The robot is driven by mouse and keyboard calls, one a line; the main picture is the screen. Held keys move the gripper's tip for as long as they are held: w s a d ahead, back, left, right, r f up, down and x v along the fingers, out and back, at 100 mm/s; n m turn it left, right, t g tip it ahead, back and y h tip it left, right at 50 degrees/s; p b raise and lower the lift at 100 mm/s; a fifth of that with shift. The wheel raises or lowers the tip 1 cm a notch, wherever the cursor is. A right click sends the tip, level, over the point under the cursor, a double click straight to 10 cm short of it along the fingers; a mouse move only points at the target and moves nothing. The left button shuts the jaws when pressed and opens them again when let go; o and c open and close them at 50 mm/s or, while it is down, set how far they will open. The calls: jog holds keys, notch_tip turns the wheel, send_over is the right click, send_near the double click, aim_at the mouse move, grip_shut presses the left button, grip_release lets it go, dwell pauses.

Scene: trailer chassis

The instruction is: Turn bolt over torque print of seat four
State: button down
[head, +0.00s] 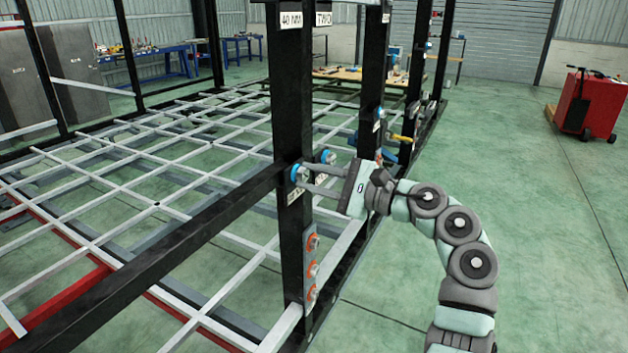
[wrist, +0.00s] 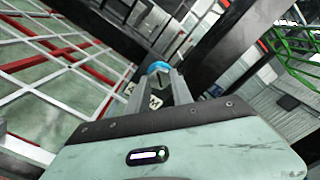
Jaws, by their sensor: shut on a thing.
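My gripper (head: 306,176) reaches from the right to the near black post (head: 287,110). It is shut on a bolt (head: 300,174) with a blue ring behind its head, where a black crossbar meets the post. In the wrist view the blue ring (wrist: 158,67) shows just beyond the fingertips, and the fingers partly hide the bolt head. A small white print (head: 294,197) sits just below this bolt; its text is not readable. A second blue-ringed bolt (head: 328,156) is close behind my upper finger.
Several orange-ringed bolts (head: 312,268) sit on a plate lower on the near post. Labels "40 NM" (head: 291,20) and "TWO" (head: 324,19) are above. More posts and bolts stand behind. A red cart (head: 588,102) is far right.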

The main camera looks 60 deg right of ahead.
jog(key=shift+w+a+f, duration=0.1)
jog(key=shift+w+a, duration=0.05)
jog(key=shift+w, duration=0.05)
jog(key=c, duration=1.5)
grip_release()
jog(key=shift+c, duration=0.2)
jog(key=o, duration=0.3)
jog(key=shift+w, duration=0.25)
jog(key=shift+o, duration=0.6)
jog(key=shift+s, duration=0.2)
jog(key=shift+s+r, duration=0.2)
jog(key=shift+s, duration=0.2)
jog(key=s+p, duration=0.3)
jog(key=s, duration=0.7)
jog(key=shift+a, duration=0.15)
